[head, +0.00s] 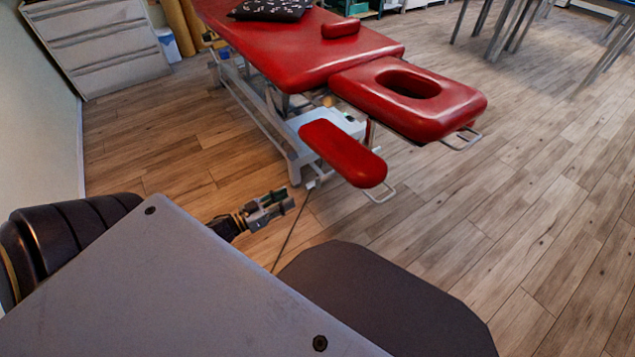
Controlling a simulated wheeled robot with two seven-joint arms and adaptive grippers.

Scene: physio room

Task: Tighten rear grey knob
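I cannot make out a grey knob for certain in the head view. The red treatment table (290,50) stands on a pale metal frame (262,118), with a headrest (440,110) that has an oval opening and a lower red arm pad (342,152). My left gripper (284,202) is low in front of the table, left of and below the arm pad and apart from it in the picture. It is small and seen from above, so I cannot tell whether its fingers are open. Nothing clearly shows between them. My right gripper is out of view.
A grey drawer cabinet (100,40) stands against the wall at the back left, beside a white bin (168,45). A thin dark cable or rod (291,228) runs down from near the arm pad. Wooden floor (480,220) is clear to the right.

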